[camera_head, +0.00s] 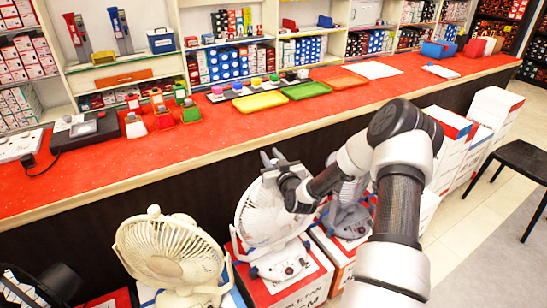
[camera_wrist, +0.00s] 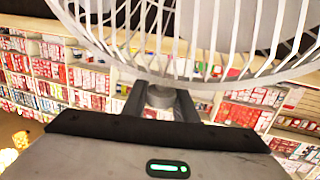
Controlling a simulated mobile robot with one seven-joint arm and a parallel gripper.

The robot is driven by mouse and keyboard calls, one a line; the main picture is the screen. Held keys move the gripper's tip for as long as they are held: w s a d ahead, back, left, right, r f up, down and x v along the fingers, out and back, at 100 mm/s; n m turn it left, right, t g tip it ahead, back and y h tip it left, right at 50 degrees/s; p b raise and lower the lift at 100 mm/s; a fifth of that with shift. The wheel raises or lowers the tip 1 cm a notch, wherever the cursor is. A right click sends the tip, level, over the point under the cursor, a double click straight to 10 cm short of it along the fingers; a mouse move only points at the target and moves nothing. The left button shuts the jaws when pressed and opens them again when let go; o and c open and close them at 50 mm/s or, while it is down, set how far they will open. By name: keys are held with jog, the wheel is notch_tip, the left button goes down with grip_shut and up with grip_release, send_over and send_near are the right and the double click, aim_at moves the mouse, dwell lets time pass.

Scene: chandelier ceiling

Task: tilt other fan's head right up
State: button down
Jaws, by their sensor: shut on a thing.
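A white fan (camera_head: 262,222) with a round wire cage stands on a box in the middle of the head view. My gripper (camera_head: 274,160) is at the top of its head. In the wrist view, the fan's cage (camera_wrist: 205,65) fills the top, and my gripper's dark fingers (camera_wrist: 160,105) are shut on a grey round knob (camera_wrist: 160,94) at the cage's edge. A cream fan (camera_head: 172,252) stands to the left, apart from my gripper. A greyer fan (camera_head: 349,212) stands to the right, partly hidden behind my arm.
A long red-topped counter (camera_head: 200,148) runs behind the fans, with trays and small goods on it. Red and white boxes (camera_head: 492,112) stand along it at right. A black chair (camera_head: 525,160) is at the far right, with bare floor before it.

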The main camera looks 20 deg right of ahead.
jog(key=w+a+f+g+b, duration=0.2)
jog(key=w+f+g+b, duration=0.1)
jog(key=w, duration=0.3)
jog(key=shift+w+f+n, duration=0.4)
jog(key=shift+f, duration=0.35)
jog(key=c, duration=1.4)
grip_release()
jog(key=shift+f, duration=0.1)
jog(key=shift+c, duration=0.2)
jog(key=shift+r, duration=0.2)
jog(key=shift+r, duration=0.1)
jog(key=p+v, duration=0.2)
jog(key=v, duration=1.5)
jog(key=shift+s+a+r, duration=0.1)
jog(key=shift+r, duration=0.05)
